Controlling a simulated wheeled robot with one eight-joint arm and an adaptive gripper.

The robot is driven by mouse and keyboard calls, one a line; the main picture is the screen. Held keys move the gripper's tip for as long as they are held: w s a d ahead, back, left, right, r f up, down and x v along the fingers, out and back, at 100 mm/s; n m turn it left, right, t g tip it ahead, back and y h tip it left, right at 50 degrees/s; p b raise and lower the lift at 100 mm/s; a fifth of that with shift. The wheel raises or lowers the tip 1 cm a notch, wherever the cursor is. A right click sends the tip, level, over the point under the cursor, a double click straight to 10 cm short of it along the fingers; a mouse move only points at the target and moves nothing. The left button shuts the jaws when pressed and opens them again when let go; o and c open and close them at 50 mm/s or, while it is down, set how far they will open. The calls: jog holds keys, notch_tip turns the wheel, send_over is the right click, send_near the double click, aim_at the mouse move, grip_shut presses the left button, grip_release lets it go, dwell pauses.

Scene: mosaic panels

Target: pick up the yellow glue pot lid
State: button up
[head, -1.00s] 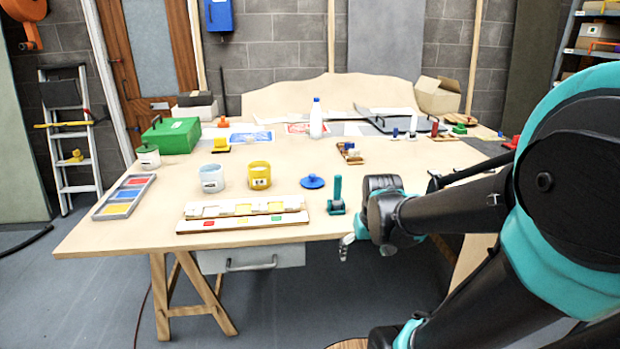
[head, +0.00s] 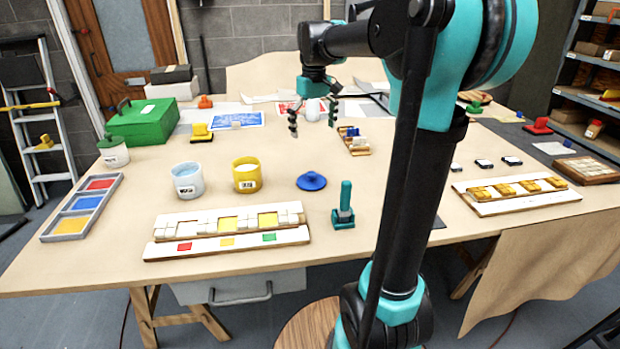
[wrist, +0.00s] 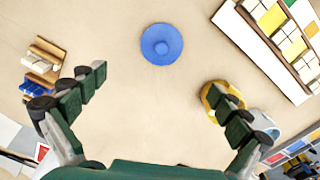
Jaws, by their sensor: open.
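A round blue lid (head: 311,183) with a central knob lies flat on the table, right of the open yellow pot (head: 247,177). I see no yellow lid; this blue one is the only loose lid I can make out. In the wrist view the blue lid (wrist: 161,50) is at the top middle, beyond my fingertips. My gripper (head: 312,127) is open and empty above the table, farther back than the lid. The wrist view shows my gripper (wrist: 157,82) with fingers wide apart; the right finger partly hides the yellow pot (wrist: 209,94).
A pale blue-white pot (head: 186,182) stands left of the yellow pot. A teal-handled stamp (head: 344,208) stands front right of the lid. A mosaic panel (head: 227,244) lies in front, and a small wooden rack (head: 357,149) behind. Bare table surrounds the lid.

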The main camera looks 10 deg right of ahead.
send_near(312, 173)
jog(key=f, duration=0.5)
jog(key=shift+w+d+f, duration=0.1)
jog(key=shift+d+f, duration=0.1)
jog(key=shift+a+f, duration=0.15)
jog(key=shift+f, duration=1.15)
jog(key=shift+a+f, duration=0.1)
jog(key=shift+f, duration=1.2)
jog(key=shift+c, duration=0.5)
jog(key=c, duration=1.3)
